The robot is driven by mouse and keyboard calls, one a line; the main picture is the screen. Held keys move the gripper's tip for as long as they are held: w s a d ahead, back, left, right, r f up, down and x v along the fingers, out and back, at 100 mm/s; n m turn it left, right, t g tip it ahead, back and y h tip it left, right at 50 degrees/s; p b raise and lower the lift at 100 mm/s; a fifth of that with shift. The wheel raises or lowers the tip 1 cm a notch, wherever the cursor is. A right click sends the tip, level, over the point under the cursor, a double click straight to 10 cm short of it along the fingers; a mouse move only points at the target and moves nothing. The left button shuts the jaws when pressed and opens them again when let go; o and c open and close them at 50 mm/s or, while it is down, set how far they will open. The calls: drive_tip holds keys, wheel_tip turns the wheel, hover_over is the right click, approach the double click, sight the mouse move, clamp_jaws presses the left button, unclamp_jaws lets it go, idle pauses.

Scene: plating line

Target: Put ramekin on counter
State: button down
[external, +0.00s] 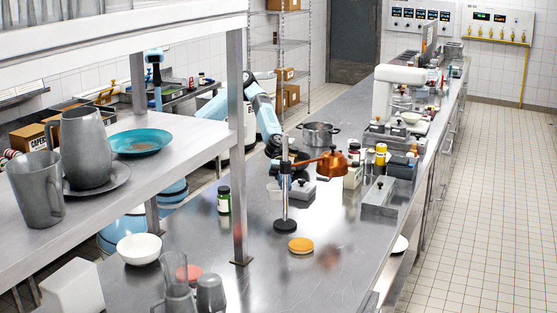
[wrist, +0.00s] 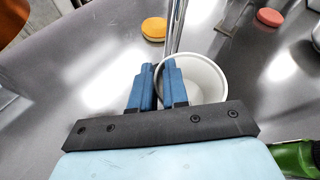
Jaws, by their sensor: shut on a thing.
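The white ramekin (wrist: 218,72) is round and empty inside, and sits right of centre in the wrist view. My gripper (wrist: 158,72) is shut on its left wall, with one blue finger inside the rim and one outside. In the external view the ramekin (external: 274,190) is a small pale shape left of the lamp pole, partly hidden. My gripper (external: 277,172) is mostly hidden there behind the lamp. The steel counter (external: 330,270) runs under them. I cannot tell whether the ramekin touches the counter.
A copper heat lamp (external: 325,164) on a black-based pole stands close by. A yellow disc (external: 300,245), a green bottle (external: 224,200), a steel box (external: 302,192) and a pot (external: 318,134) are around. A shelf post (external: 238,150) rises at left.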

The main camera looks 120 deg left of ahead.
drive_tip(key=s+d+r+m+g+h, duration=0.1)
drive_tip(key=s+d+r+m+g, duration=0.2)
drive_tip(key=s+d, duration=1.1)
drive_tip(key=s+d+m+g, duration=0.4)
drive_tip(key=d, duration=2)
drive_tip(key=s+d+r+m+g+h, duration=0.1)
drive_tip(key=s+d+r+m+g, duration=0.2)
drive_tip(key=s+d, duration=1.1)
drive_tip(key=shift+g, duration=0.3)
drive_tip(key=w+d+f, duration=0.3)
drive_tip(key=w+d, duration=0.1)
drive_tip(key=d, duration=0.1)
drive_tip(key=w+d+f, duration=0.3)
drive_tip(key=w+d, duration=0.1)
drive_tip(key=d, duration=0.1)
drive_tip(key=w+d+f, duration=0.3)
drive_tip(key=w+d, duration=0.2)
drive_tip(key=shift+d+f, duration=0.2)
drive_tip(key=shift+f, duration=0.2)
drive_tip(key=shift+w+d+f, duration=0.35)
drive_tip(key=shift+d+f, duration=0.15)
drive_tip(key=shift+f, duration=1.8)
drive_tip(key=c, duration=1.1)
unclamp_jaws()
